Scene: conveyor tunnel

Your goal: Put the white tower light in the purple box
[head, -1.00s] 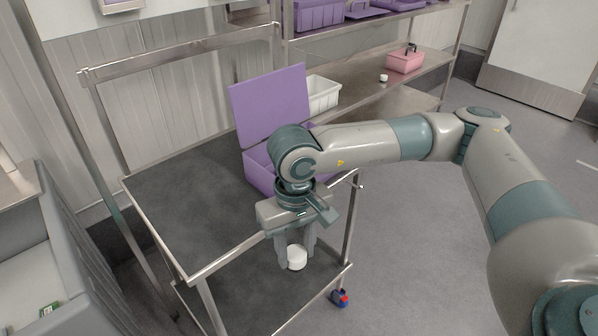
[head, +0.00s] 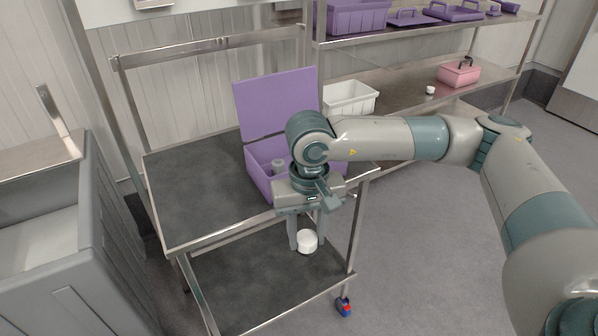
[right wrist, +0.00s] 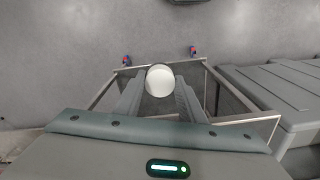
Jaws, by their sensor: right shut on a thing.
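The white tower light (head: 307,242) is a short white cylinder between the fingers of my right gripper (head: 306,236), which is shut on it. It also shows as a white disc (right wrist: 160,80) between the fingers in the right wrist view. The purple box (head: 262,178) stands on the cart's top with its lid (head: 278,104) raised at the back. My right wrist hides much of the box's right side. In the head view the gripper hangs in front of the box, near the cart's front edge. My left gripper is not in view.
The steel cart (head: 192,200) has a bare dark top left of the box and a lower shelf (head: 275,290). A shelf unit behind holds a white bin (head: 350,98), a pink box (head: 458,74), a small white object (head: 430,90) and purple containers. A grey bin (head: 100,230) stands at left.

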